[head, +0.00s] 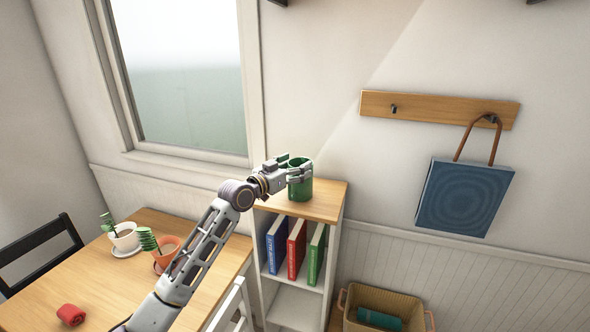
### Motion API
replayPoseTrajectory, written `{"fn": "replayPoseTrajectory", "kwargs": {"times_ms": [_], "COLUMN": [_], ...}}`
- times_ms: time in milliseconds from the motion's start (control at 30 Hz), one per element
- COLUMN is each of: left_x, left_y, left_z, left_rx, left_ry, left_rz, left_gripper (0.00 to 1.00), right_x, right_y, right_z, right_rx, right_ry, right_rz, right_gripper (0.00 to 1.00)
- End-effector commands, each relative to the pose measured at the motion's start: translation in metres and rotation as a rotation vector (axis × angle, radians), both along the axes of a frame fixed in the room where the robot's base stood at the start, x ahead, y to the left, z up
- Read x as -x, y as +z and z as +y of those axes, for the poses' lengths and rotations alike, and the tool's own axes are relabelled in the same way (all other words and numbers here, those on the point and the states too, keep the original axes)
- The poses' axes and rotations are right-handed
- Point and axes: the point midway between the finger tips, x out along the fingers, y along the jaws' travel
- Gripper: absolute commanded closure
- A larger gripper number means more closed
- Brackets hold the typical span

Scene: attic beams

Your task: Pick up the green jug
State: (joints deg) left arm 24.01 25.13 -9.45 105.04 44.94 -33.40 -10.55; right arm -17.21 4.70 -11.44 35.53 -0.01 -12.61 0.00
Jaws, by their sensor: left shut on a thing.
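The green jug (303,188) is upright at the top of the small white bookshelf with a wooden top (325,204). My left gripper (300,174) reaches in from the left and is shut on the green jug near its upper part. Part of the jug is hidden behind the fingers. I cannot tell whether the jug's base touches the shelf top or is slightly above it. My right gripper is not in view.
Blue, red and green books (297,248) stand in the shelf. A wooden table (95,275) at left holds two potted plants (125,238) and a red item (71,314). A blue bag (464,196) hangs from a wall rack (440,108). A basket (350,305) stands at lower right.

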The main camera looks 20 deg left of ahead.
Motion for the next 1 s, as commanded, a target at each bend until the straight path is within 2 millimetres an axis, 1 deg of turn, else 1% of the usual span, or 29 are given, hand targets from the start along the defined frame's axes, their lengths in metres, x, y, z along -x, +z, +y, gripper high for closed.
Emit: {"fn": "replayPoseTrajectory", "kwargs": {"times_ms": [267,567,1000], "left_x": [0.0,0.0,0.0], "left_y": [0.008,0.023,0.053], "left_z": [0.0,0.0,0.0], "left_rx": [0.001,0.001,0.0], "left_ry": [-0.001,0.0,0.001], "left_rz": [-0.004,-0.007,-0.009], "left_gripper": [0.95,0.95,0.95], "right_x": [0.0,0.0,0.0], "right_y": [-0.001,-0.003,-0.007], "right_z": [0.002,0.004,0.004], "right_rx": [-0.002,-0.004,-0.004], "right_ry": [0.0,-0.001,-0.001], "right_rz": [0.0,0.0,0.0], "right_gripper": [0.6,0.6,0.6]}}
